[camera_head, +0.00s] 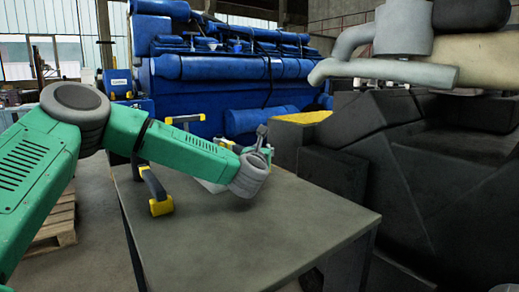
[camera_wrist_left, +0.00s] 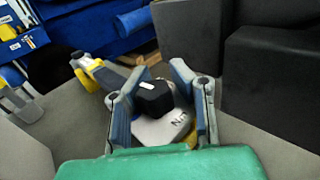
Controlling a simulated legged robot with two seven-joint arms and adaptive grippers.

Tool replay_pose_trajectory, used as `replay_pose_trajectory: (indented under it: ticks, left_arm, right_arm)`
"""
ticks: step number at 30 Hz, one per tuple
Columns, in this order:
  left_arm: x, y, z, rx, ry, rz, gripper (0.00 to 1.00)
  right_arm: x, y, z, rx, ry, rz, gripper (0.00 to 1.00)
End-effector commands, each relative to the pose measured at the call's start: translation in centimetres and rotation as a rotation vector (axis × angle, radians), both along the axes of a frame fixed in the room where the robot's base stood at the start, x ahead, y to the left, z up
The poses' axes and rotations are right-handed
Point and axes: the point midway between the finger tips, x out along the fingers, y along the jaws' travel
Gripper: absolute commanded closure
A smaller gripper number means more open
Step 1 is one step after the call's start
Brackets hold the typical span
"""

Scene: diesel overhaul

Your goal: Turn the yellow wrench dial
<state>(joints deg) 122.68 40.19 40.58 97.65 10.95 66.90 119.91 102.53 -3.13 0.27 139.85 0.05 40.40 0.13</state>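My left gripper (camera_head: 262,149) is over the far part of the grey table, partly hidden behind my wrist in the head view. In the left wrist view its two fingers (camera_wrist_left: 152,82) stand apart, on either side of a black block (camera_wrist_left: 154,97) with a small white mark. The block is above a light grey, lettered body (camera_wrist_left: 160,131); I cannot tell whether the fingers touch it. A small yellow part (camera_wrist_left: 191,138) shows beside the right finger; I cannot tell whether it is the wrench dial. My right gripper is not in view.
A grey table (camera_head: 270,235) has clear room at its front and right. A large blue engine (camera_head: 225,90) is behind, and dark blocky machinery (camera_head: 420,180) is at the right.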

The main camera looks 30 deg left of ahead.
Motion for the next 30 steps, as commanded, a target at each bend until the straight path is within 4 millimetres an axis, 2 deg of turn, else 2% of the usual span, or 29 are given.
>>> replay_pose_trajectory:
  ticks: [13, 17, 20, 30]
  left_arm:
    - [-0.2, 0.3, 0.2, -0.002, -0.004, 0.006, 0.71]
    - [-0.8, 0.1, 0.3, -0.003, -0.005, 0.005, 0.71]
    - [-2.1, -0.5, 0.3, -0.004, -0.005, 0.004, 0.71]
    - [-8.5, -3.4, 0.1, -0.002, -0.002, 0.003, 0.71]
  right_arm:
    - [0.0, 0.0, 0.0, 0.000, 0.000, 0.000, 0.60]
    - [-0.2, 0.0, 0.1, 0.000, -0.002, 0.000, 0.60]
    - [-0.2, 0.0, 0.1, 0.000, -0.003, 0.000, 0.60]
    - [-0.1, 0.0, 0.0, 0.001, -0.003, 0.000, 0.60]
